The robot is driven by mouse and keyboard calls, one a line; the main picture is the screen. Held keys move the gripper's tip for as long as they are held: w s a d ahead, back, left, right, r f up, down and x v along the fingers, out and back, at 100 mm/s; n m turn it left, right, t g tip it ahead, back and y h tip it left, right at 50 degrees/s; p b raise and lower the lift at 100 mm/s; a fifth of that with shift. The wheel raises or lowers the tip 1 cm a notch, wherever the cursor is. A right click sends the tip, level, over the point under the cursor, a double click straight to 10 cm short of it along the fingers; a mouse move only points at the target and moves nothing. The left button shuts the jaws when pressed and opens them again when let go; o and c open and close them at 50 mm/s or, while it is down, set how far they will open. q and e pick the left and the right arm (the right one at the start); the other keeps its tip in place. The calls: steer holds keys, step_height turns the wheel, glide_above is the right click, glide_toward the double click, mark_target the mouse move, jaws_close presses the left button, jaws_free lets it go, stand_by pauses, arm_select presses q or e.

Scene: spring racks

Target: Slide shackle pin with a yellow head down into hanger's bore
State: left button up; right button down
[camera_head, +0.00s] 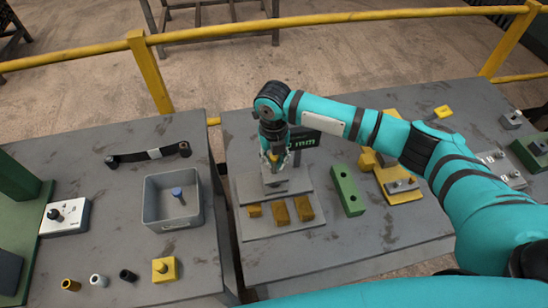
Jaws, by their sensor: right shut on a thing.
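My right gripper (275,158) points down over the middle bench. It is shut on the shackle pin, whose yellow head (272,157) shows as a small patch between the fingers. A grey block (277,183), which looks like the hanger, stands directly below on a grey plate. The pin's shank and the bore are too small or hidden to make out, so I cannot tell whether the pin is inside the bore. My left gripper is not in view.
Orange-brown blocks (280,214) lie just in front of the grey block. A green block (347,191) stands to the right. A display (304,139) is close behind the gripper.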

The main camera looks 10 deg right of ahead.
steer(key=shift+f+b, duration=0.7)
steer(key=shift+f, duration=0.75)
steer(key=c, duration=0.7)
jaws_free()
steer(key=shift+c, duration=0.2)
step_height(320, 180, up, 5)
steer(key=p, duration=0.4)
steer(key=shift+r+p, duration=0.1)
steer(key=shift+p, duration=0.3)
steer(key=shift+r, duration=0.95)
